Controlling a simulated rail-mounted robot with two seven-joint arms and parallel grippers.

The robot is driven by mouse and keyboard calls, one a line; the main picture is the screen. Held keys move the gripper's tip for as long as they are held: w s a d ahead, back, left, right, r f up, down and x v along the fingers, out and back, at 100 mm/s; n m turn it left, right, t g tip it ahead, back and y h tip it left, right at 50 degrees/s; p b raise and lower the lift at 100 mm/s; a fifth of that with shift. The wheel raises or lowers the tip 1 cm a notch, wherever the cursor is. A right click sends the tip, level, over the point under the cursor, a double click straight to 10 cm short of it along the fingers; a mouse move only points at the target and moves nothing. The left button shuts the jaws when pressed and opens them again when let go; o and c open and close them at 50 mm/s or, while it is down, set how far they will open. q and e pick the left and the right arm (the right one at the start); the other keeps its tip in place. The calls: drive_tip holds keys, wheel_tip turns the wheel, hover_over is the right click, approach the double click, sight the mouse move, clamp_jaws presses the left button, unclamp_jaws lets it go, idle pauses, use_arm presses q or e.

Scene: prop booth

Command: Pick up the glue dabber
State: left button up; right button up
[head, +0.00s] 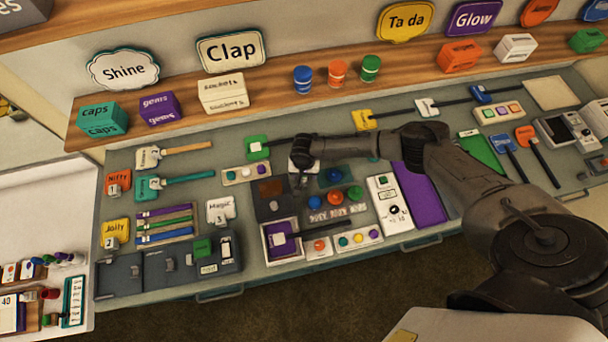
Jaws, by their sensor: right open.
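I cannot tell for sure which item is the glue dabber; no label naming it is readable. Several handled tools lie on the grey-green worktop (265,180). One has a green head (257,147) and a dark handle reaching towards my right gripper. My right gripper (303,180) is open and points down over the middle of the worktop, just right of that green head. The gripper and its arm hide part of what lies beneath, so contact cannot be told. My left gripper is not in view.
A dark square block (270,187), a blue, orange and green knob group (335,198) and a white panel (389,205) lie near the gripper. A purple pad (420,192) lies to the right. The wooden shelf (280,105) behind holds signs and boxes.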

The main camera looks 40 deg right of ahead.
drive_tip(key=shift+f, duration=0.35)
drive_tip(key=c, duration=1)
